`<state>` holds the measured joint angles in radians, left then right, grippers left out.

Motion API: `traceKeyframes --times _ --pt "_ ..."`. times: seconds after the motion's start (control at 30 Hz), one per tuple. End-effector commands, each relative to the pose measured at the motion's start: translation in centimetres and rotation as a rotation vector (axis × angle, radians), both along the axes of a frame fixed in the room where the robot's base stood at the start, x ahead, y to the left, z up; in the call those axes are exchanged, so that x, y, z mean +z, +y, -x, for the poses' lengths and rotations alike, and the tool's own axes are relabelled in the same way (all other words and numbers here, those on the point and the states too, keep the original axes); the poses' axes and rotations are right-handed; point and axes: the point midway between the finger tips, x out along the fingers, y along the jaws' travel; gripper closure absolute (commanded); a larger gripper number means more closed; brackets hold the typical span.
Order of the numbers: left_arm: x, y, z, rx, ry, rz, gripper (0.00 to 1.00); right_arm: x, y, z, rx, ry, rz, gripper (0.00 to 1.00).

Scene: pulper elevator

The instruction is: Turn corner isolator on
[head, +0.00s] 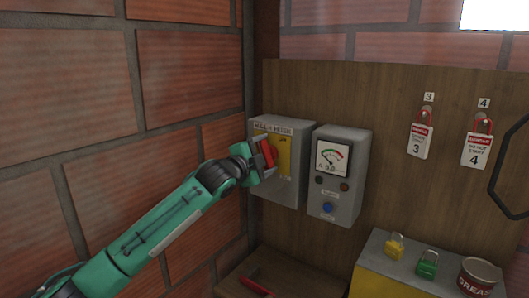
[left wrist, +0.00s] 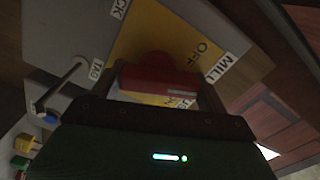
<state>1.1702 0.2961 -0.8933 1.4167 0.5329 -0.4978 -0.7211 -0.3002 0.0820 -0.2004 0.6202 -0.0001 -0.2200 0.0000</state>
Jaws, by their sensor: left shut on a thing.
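The corner isolator (head: 280,192) is a grey box on the wooden board, close to the brick corner. It has a yellow plate (head: 286,155) and a red handle (head: 267,152). My left gripper (head: 261,161) reaches in from the left and is shut on the handle. In the left wrist view the red handle (left wrist: 160,78) lies across between the fingers, in front of the yellow plate (left wrist: 148,38). The word OFF (left wrist: 206,47) shows on the plate beside the handle. My right gripper is not in view.
A grey meter box (head: 342,205) with a dial and blue button stands just right of the isolator. Danger tags (head: 419,142) hang further right. A yellow padlock (head: 395,246), green padlock (head: 427,264) and grease tin (head: 479,275) sit lower right. Brick wall borders the left.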

Motion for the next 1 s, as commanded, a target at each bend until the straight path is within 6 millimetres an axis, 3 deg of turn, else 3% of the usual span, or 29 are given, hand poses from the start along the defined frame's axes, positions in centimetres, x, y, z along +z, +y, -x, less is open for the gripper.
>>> traceKeyframes --times 0.4,1.0 --pt "0.0 -0.2 0.1 -0.001 -0.130 -0.180 0.46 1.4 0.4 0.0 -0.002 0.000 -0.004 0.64" --pt "-0.2 -0.2 0.1 -0.002 -0.153 -0.213 0.46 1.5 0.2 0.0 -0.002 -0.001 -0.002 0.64"
